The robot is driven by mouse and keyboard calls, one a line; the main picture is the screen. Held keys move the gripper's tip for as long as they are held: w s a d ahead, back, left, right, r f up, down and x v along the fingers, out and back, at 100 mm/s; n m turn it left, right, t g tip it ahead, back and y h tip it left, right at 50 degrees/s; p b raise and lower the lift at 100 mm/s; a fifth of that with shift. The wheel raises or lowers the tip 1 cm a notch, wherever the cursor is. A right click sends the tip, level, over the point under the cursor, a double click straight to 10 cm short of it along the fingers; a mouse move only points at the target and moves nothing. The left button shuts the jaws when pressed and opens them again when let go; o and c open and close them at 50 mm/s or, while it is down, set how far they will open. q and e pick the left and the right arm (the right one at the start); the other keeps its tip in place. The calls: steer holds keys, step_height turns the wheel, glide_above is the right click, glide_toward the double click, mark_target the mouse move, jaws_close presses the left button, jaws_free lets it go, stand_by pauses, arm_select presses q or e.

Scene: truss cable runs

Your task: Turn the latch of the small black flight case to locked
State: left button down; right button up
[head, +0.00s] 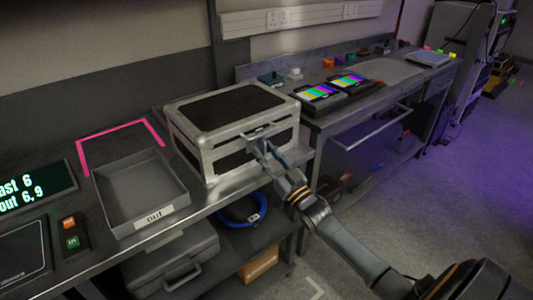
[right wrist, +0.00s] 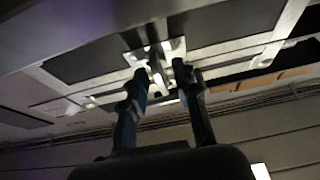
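The small black flight case (head: 205,151) with silver edges stands closed on the bench in the head view. Its front face fills much of the right wrist view (right wrist: 95,60). A latch (right wrist: 156,66) on a silver plate shows at the middle of that face. My right gripper (head: 259,147) is at the front of the case, over the latch area. In the right wrist view the two fingertips (right wrist: 162,72) are apart, one on each side of the latch. A gap shows beside the latch; contact cannot be told. My left gripper is not in view.
A grey tray marked OUT (head: 178,181) and a pink marked outline (head: 84,155) lie left of the case. Two tablets with colour bars (head: 316,92) lie on the bench to its right. A blue cable coil (head: 263,207) and another case (head: 150,268) are below.

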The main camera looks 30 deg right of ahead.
steer(key=a+v, duration=0.1)
steer(key=v, duration=1.1)
steer(key=shift+d, duration=0.45)
steer(key=s+a+f+g+h+p, duration=0.1)
steer(key=s+f+g, duration=0.25)
steer(key=f, duration=0.85)
steer(key=s+a+f+m+g+h, duration=0.1)
steer(key=s+f+g, duration=0.25)
steer(key=f, duration=0.75)
steer(key=s+a+f+g+h+p, duration=0.1)
steer(key=s+f+g, duration=0.25)
steer(key=f, duration=0.85)
steer(key=s+a+f+g, duration=0.3)
steer(key=s+f, duration=0.3)
steer(key=s, duration=0.4)
steer(key=s+a+f+n+g+p, duration=0.1)
steer(key=s+a+f+g, duration=0.3)
steer(key=s, duration=0.6)
steer(key=s+a+f+n+g+y, duration=0.1)
steer(key=s+a+f+g, duration=0.3)
steer(key=s+f, duration=0.4)
steer(key=s+a, duration=0.1)
steer(key=s, duration=0.2)
steer(key=shift+f, duration=0.25)
